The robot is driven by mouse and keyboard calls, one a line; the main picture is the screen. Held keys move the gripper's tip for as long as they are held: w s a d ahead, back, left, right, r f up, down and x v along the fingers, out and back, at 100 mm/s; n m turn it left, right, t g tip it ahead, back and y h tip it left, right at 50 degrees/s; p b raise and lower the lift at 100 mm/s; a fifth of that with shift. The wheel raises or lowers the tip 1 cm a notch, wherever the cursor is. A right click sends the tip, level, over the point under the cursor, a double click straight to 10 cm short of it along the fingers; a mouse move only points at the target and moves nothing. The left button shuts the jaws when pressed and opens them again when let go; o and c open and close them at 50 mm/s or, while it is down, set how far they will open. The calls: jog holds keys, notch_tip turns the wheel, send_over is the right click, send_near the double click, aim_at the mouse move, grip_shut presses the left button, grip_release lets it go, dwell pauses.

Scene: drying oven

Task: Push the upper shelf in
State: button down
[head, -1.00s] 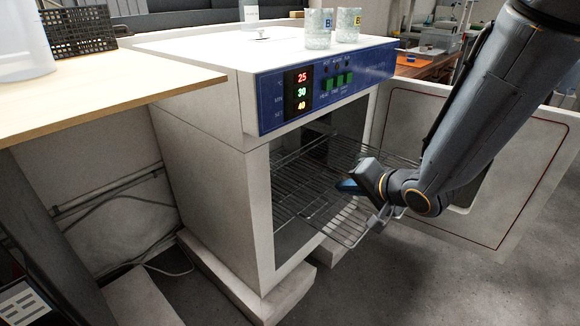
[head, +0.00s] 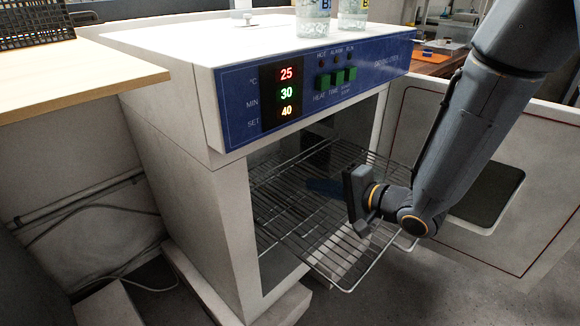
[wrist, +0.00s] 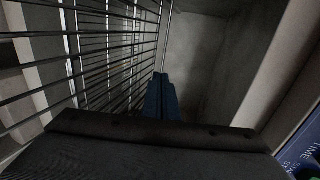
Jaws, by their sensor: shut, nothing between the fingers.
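The drying oven (head: 180,150) stands open. A wire shelf (head: 300,222) sticks out of its opening past the front frame. The wires overlap, so I cannot clearly separate an upper shelf from one below it. My gripper (head: 322,187) is at the opening, its blue fingers shut and empty, pointing into the chamber over the wires. In the wrist view, the shut fingers (wrist: 161,97) lie next to the shelf wires (wrist: 105,45), which run along the left. I cannot tell whether they touch. Part of the shelf's front is hidden behind my gripper.
The oven door (head: 535,200) is swung open to the right, behind my arm. The blue control panel (head: 320,85) is above the opening. Glass beakers (head: 313,20) stand on the oven top. A wooden table (head: 80,75) is at the left.

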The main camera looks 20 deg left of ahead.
aim_at(280, 183)
jog(key=shift+w+a+f, duration=0.1)
jog(key=shift+w+a, duration=0.15)
jog(key=b+x, duration=0.1)
jog(key=x, duration=0.3)
jog(key=b+x, duration=0.2)
jog(key=x, duration=0.2)
jog(key=b+x, duration=0.1)
jog(key=x, duration=0.3)
jog(key=shift+w+a+r+b, duration=0.15)
jog(key=shift+r+b, duration=0.15)
jog(key=shift+w+a, duration=0.2)
jog(key=shift+a, duration=0.3)
jog(key=shift+r, duration=0.1)
jog(key=shift+w, duration=0.1)
